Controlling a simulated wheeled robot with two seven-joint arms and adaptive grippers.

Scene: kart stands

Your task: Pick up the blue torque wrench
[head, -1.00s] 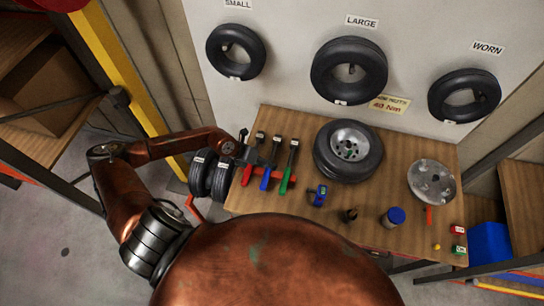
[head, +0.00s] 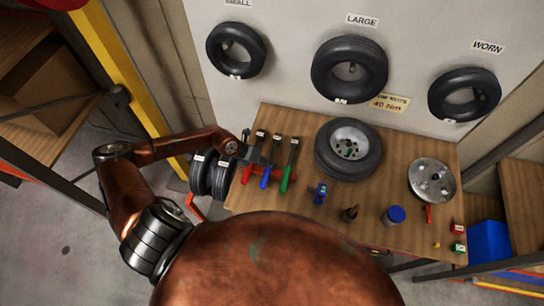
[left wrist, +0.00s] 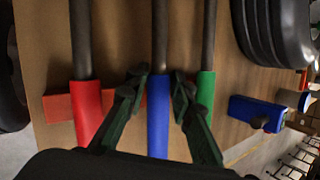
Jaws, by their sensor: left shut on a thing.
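The blue torque wrench (head: 265,179) lies between a red-handled wrench (head: 247,175) and a green-handled wrench (head: 286,180) on the left part of the wooden bench. In the left wrist view its blue handle (left wrist: 158,128) runs between my two dark fingers. My left gripper (left wrist: 160,84) is shut on that blue handle; it shows only partly in the head view (head: 260,162). The right finger is close to the green handle (left wrist: 205,120), the left one to the red handle (left wrist: 88,112). The wrench still appears level with its neighbours. My right gripper is not in view.
A wheel with tyre (head: 348,150) stands right of the wrenches on the bench (head: 385,185). A blue device (head: 320,193), a dark small part (head: 349,214) and a blue-lidded jar (head: 394,216) are nearer the front. Two small tyres (head: 210,175) stand at the bench's left edge.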

